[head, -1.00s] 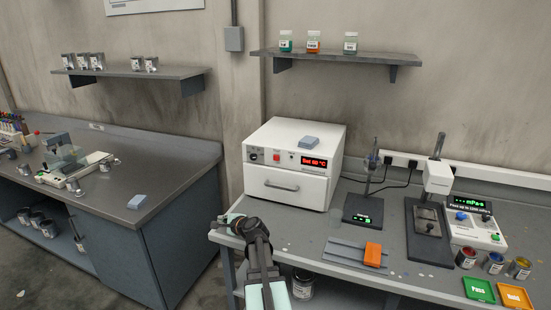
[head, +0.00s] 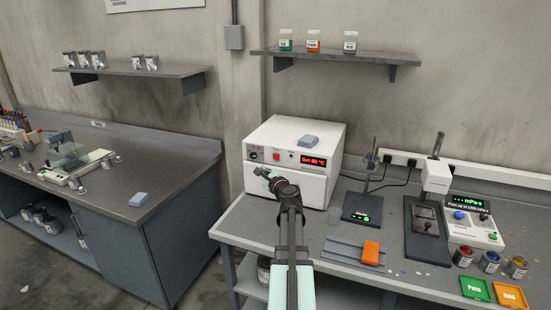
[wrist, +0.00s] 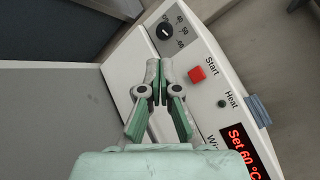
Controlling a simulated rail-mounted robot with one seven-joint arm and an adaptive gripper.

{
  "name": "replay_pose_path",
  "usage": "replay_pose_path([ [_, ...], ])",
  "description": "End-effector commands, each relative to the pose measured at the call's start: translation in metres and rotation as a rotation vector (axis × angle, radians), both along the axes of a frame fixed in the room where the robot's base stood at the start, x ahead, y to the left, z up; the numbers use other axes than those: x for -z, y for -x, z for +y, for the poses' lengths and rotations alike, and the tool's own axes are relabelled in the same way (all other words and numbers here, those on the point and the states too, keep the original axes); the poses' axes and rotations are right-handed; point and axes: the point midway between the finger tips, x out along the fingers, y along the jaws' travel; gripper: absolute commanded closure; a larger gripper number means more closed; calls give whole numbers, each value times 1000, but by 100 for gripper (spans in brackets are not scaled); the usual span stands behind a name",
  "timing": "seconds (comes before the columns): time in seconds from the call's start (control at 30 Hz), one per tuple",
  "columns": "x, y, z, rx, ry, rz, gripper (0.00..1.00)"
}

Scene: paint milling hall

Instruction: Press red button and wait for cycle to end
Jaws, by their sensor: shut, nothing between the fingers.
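The red button (head: 276,156) is on the front panel of a white oven (head: 318,135) on the right bench. In the wrist view the square red button (wrist: 197,74), labelled Start, stands out from the panel, right of my fingertips. My gripper (wrist: 157,72) is shut and empty. In the head view my gripper (head: 264,173) is in front of the oven, just below and left of the button; no contact shows. The red display (wrist: 243,150) reads Set 60 °C. The Heat lamp (wrist: 222,103) looks dark. My gripper and arm hide the oven's handle.
A dial (wrist: 164,31) is left of the button. A second bench (head: 150,170) is left, across a gap.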

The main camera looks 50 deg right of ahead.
Motion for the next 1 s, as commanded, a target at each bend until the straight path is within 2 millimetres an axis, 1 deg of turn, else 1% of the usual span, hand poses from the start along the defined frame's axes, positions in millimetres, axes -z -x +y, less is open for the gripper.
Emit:
replay_pose_path([
  [0.23,0,-1,-2,-1,0,1,100],
  [0.43,0,-4,-12,0,1,2,100],
  [0.57,0,-7,-25,1,1,2,100],
  [0.9,1,-18,-67,-1,0,1,100],
  [1.0,1,-20,-76,-1,0,1,100],
])
